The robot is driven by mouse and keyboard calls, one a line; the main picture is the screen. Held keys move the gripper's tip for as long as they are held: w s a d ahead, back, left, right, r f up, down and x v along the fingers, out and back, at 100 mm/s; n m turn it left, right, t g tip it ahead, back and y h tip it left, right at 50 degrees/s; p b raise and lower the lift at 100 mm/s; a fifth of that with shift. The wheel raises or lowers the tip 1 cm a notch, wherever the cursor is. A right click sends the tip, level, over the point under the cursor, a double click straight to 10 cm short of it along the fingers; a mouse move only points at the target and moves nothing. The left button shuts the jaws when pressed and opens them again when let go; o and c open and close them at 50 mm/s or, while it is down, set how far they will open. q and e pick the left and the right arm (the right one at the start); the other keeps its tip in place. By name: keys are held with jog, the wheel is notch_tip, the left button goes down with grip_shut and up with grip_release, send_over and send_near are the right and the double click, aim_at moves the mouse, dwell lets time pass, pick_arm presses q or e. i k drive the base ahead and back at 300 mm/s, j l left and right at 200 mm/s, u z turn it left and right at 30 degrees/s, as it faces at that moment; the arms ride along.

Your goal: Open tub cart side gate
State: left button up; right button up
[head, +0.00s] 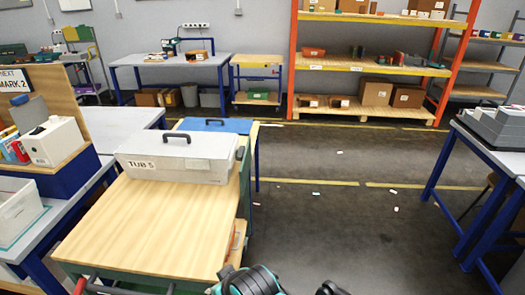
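The tub cart has a pale wooden deck (150,226) on a green frame and fills the lower left of the head view. A grey lidded tub (180,158) marked TUB 5, with a dark top handle, sits at the deck's far end. On the cart's right side a dark upright edge (244,182) and a small wooden part (238,240) lower down show; I cannot tell which is the side gate or how it stands. Teal and black parts of my arms show at the bottom edge beside the cart's near right corner. No fingertips are clear.
A bench (42,190) with a white box and bin stands close on the cart's left. A blue-legged table (500,160) is at the right. Open floor (330,225) with small scraps lies between. An orange shelf rack (360,68) stands at the back.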

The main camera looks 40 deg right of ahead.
aim_at(244, 155)
jog(key=i+j+z, duration=0.2)
jog(key=j+z, duration=0.25)
jog(key=i+j+z, duration=0.2)
jog(key=z, duration=0.3)
jog(key=j+z, duration=0.9)
jog(key=l+z, duration=0.2)
